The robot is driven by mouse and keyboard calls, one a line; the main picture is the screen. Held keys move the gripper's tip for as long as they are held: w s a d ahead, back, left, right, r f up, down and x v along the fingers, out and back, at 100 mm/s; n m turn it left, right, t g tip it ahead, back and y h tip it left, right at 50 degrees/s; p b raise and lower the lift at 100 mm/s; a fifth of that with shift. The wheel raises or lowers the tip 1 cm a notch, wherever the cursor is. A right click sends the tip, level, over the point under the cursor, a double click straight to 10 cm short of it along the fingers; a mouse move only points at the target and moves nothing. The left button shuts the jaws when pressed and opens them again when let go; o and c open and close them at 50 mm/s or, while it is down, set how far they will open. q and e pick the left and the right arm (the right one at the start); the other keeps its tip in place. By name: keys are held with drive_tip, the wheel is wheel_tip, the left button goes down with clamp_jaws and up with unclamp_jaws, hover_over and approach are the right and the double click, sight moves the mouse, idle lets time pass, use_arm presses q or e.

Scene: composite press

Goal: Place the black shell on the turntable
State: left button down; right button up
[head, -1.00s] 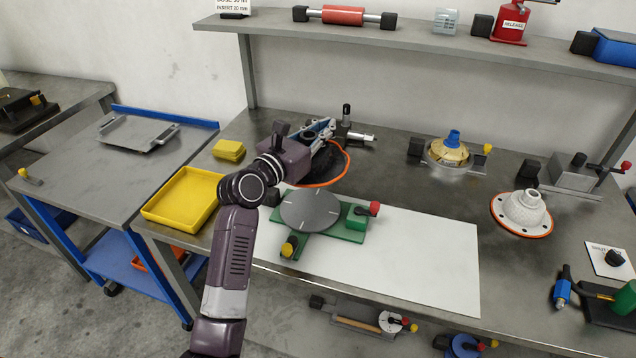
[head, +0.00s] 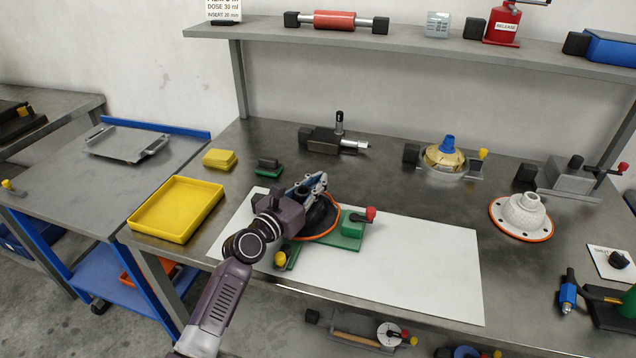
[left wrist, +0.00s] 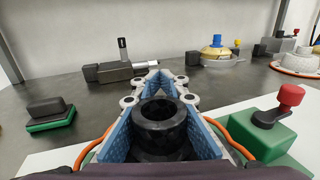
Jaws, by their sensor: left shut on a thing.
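The black shell (head: 318,217) has an orange rim and a raised black neck. My left gripper (head: 312,186) is shut on its neck; the left wrist view shows the blue finger pads on both sides of the black neck (left wrist: 160,125). In the head view the shell is over the turntable's green base (head: 345,238), and the grey disc seen earlier is hidden beneath it. I cannot tell whether the shell touches the disc. The turntable's red knob (head: 370,213) is at its right and its yellow knob (head: 280,258) at its front left. My right gripper is not in view.
A white sheet (head: 430,265) lies under the turntable, with clear room to its right. A yellow tray (head: 178,208) stands at left. A white shell with an orange rim (head: 522,216) sits at right. A dark micrometer device (head: 325,141) stands behind.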

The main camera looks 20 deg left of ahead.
sight(298, 198)
use_arm(q)
drive_tip(key=c, duration=2.4)
unclamp_jaws()
drive_tip(key=shift+f, duration=0.1)
drive_tip(key=o, duration=0.5)
drive_tip(key=shift+r, duration=0.2)
drive_tip(key=v, duration=1.2)
